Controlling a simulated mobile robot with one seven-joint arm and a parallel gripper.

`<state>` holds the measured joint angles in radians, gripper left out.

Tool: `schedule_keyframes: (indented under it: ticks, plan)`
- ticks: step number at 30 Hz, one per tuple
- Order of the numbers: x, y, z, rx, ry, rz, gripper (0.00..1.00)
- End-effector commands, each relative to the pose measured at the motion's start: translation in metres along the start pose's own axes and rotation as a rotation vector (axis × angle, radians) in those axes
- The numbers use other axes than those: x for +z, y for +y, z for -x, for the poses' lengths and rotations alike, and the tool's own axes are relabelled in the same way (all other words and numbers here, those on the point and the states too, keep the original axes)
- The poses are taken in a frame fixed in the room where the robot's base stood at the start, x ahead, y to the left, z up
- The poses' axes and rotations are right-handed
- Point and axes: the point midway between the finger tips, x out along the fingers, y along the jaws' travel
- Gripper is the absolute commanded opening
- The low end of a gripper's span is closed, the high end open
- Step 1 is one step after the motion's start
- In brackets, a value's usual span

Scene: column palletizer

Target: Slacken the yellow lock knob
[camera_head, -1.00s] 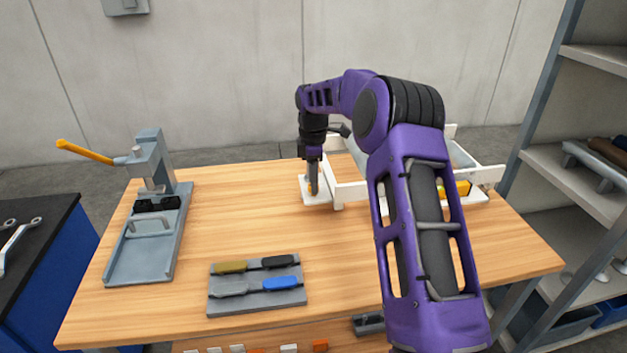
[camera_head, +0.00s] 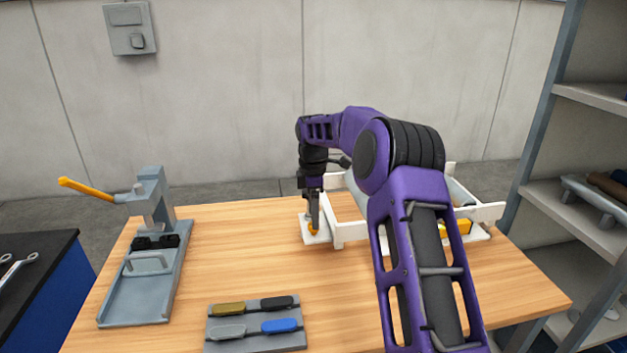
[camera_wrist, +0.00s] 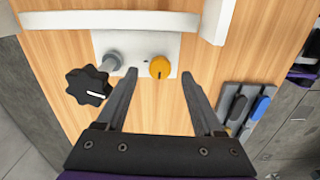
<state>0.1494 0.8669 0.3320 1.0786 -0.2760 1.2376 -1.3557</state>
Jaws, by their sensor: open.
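The yellow lock knob (camera_wrist: 160,67) is a small round orange-yellow knob with a dark line on it, set on a white plate (camera_wrist: 140,46) in the wrist view. In the head view the knob (camera_head: 313,230) shows at the table's back, just below my gripper (camera_head: 313,217). In the wrist view my gripper (camera_wrist: 160,75) is open and empty, pointing down, with one finger either side of the knob's line. The fingers look apart from the knob; their height over it is hard to tell. A black star-shaped knob (camera_wrist: 88,86) on a grey shaft lies left of the left finger.
A white frame (camera_head: 352,232) stands right beside the plate, partly hidden by my arm. A grey toggle press (camera_head: 150,250) with an orange lever is at the left. A grey tray (camera_head: 255,338) with coloured handles lies in front. The table between is clear.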

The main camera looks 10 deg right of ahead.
Motion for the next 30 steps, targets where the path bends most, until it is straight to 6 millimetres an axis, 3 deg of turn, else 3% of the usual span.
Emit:
schedule_keyframes:
  ticks: [15, 22, 30]
  plan:
    - [0.0, 0.001, 0.124, 0.006, 0.001, 0.0, 0.69]
    - [0.0, 0.001, 0.148, 0.003, 0.0, -0.001, 0.69]
    - [0.0, 0.0, 0.152, 0.002, 0.0, -0.001, 0.69]
